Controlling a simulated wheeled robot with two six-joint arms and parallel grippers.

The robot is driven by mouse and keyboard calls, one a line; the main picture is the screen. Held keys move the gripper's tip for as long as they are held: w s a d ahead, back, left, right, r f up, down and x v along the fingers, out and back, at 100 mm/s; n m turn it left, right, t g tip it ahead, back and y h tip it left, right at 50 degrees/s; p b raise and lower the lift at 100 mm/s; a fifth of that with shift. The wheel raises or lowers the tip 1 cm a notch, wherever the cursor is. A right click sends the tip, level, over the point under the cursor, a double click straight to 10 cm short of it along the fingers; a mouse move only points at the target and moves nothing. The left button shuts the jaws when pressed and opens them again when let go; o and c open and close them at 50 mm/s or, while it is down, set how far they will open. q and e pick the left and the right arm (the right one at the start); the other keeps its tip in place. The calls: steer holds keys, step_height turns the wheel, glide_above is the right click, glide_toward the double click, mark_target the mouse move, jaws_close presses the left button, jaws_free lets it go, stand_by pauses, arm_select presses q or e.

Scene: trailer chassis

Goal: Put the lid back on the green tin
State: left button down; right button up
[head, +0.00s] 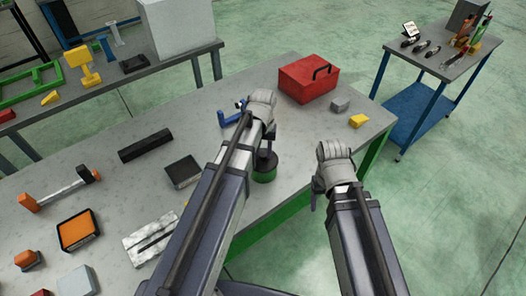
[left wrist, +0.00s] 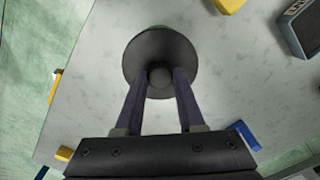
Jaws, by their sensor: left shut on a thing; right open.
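The green tin (head: 264,178) stands on the grey workbench near its front edge, partly hidden by my left arm. The dark round lid (head: 265,161) is at the top of the tin. In the left wrist view the lid (left wrist: 160,48) is a dark disc with a central knob, and my left gripper (left wrist: 160,80) is shut on that knob. In the head view my left gripper (head: 269,140) is upright above the tin. I cannot tell whether the lid is fully seated. My right gripper (head: 316,199) is open, off the bench's front edge, its fingers barely visible.
A red toolbox (head: 308,79), a grey block (head: 340,104) and a yellow block (head: 358,121) are at the bench's right end. A blue object (head: 229,119) lies left of the tin. A black bar (head: 146,145) and a dark box (head: 183,172) lie farther left.

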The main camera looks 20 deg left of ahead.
arm_select(q)
steer(key=shift+c, duration=2.2)
jaws_free()
steer(key=shift+o, duration=0.3)
steer(key=o, duration=0.4)
steer(key=shift+r+p, duration=3.55)
